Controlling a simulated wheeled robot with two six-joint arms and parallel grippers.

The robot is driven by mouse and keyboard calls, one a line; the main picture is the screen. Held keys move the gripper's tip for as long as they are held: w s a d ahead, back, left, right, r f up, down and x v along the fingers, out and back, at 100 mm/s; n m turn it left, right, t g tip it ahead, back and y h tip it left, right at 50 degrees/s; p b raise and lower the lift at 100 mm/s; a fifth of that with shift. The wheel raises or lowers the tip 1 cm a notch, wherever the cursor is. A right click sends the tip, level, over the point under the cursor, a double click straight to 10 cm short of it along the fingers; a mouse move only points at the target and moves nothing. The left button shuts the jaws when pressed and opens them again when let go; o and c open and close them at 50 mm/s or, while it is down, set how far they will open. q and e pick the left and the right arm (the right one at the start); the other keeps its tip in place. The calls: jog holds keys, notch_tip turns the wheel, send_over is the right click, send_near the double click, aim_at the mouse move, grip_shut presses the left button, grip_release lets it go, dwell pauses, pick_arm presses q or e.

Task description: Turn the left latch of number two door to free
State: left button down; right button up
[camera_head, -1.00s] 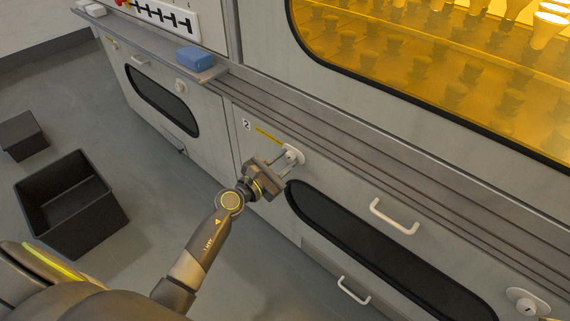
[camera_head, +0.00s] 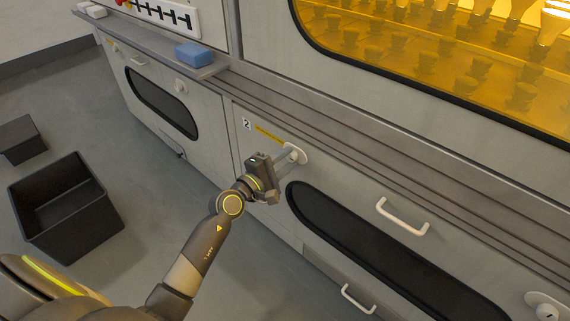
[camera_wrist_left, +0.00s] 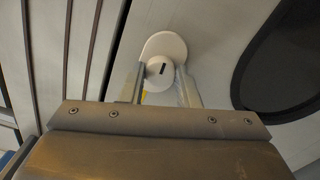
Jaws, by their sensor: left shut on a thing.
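The number two door (camera_head: 330,185) is a grey panel with a "2" tag, a yellow strip, a white handle (camera_head: 402,216) and a dark oval window. Its left latch (camera_head: 299,152) is a white rounded plate with a round knob at the door's upper left. My left gripper (camera_head: 286,157) reaches it from the lower left and is shut on the knob. In the left wrist view the latch knob (camera_wrist_left: 160,70) sits between the two fingers, with a dark slot on its face. My right gripper is in neither view.
A second white latch (camera_head: 546,308) is at the door's lower right. A ledge above holds a blue block (camera_head: 194,54). An amber window with bulbs is above. A black open bin (camera_head: 66,210) stands on the floor at left.

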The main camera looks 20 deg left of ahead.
pick_arm(q)
jog(key=shift+m, duration=0.7)
jog(key=c, duration=1.1)
grip_release()
jog(key=b+v, duration=0.1)
jog(key=v, duration=1.6)
jog(key=shift+s, duration=0.2)
